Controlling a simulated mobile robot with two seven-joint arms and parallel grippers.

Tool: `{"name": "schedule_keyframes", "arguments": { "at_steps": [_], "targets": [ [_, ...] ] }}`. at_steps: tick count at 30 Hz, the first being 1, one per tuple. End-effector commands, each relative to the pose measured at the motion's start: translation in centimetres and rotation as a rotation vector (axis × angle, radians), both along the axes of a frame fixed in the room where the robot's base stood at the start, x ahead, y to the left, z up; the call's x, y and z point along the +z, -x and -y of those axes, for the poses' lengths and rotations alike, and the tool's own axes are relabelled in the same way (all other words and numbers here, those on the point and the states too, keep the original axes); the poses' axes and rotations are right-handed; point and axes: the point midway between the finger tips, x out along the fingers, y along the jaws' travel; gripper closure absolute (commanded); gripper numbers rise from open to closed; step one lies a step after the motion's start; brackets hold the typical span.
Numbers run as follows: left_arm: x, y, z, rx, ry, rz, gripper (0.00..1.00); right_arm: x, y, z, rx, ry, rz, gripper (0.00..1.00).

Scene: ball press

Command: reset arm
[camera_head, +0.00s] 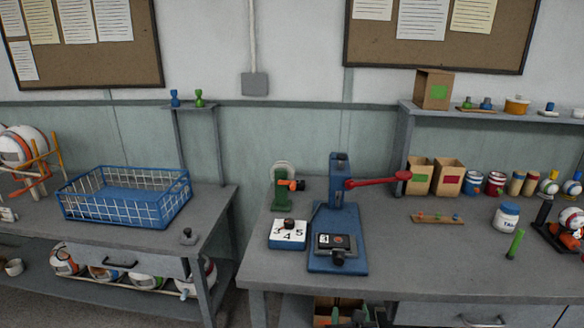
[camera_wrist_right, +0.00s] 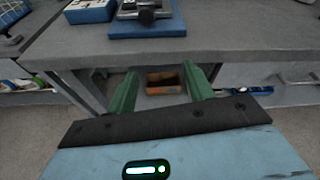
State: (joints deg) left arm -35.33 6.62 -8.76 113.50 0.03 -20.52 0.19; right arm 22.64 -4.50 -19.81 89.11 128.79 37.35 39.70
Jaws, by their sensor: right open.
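My right gripper (camera_wrist_right: 160,84) is open, with its two green fingers apart and nothing between them. It is in front of the bench's front edge. Only a small part of it shows at the bottom edge of the head view (camera_head: 352,315). My left gripper is in neither view. The blue ball press (camera_head: 338,235) stands on the right bench with its red lever (camera_head: 375,182) pointing right. Its base also shows at the top of the right wrist view (camera_wrist_right: 148,27), apart from my gripper.
The right bench (camera_head: 430,270) has bare room right of the press. A white-topped number block (camera_head: 288,233) sits left of the press. A blue wire basket (camera_head: 125,196) is on the left bench. An open box (camera_wrist_right: 163,81) is below the bench, seen between my fingers.

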Motion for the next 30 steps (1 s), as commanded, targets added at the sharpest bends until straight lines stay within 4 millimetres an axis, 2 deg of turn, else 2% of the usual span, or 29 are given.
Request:
{"name": "schedule_keyframes", "arguments": {
  "at_steps": [7, 16, 25, 30],
  "targets": [
    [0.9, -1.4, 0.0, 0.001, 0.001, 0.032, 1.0, -0.3, 4.6, 2.3, 0.104, 0.461, 0.092, 0.48],
    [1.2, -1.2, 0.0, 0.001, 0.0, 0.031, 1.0, -2.3, 12.3, 2.3, 0.361, 1.138, 0.138, 0.48],
    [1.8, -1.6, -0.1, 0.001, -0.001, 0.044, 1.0, -7.0, 21.6, 1.5, 0.756, 1.797, 0.109, 0.48],
    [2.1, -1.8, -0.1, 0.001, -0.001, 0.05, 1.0, -10.4, 27.7, 2.3, 1.047, 2.142, 0.071, 0.48]
  ]
}}
